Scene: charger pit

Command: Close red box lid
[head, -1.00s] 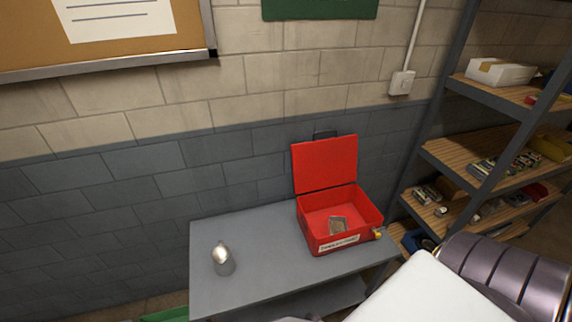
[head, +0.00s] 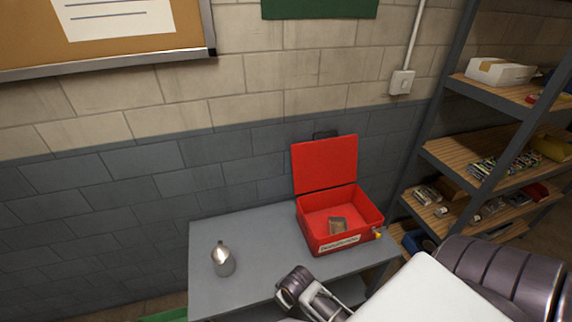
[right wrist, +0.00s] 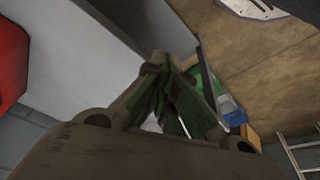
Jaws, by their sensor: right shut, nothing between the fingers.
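The red box (head: 318,240) stands on the grey table (head: 235,295), with a white label on its front. Its lid (head: 325,165) is raised, leaning back towards the wall with a dark handle at its top edge. A small brownish item (head: 337,225) lies inside. A dark and white section of my arm shows at the table's front edge, in front of the box and apart from it. My right gripper (right wrist: 172,68) is shut and empty in the right wrist view; a red surface at that view's left edge is cut off. My left gripper is not in view.
A silver bottle-like object (head: 223,260) stands on the table left of the box. A shelf unit (head: 465,170) with several items is at the right. The brick wall is close behind the lid. Table space between bottle and box is clear.

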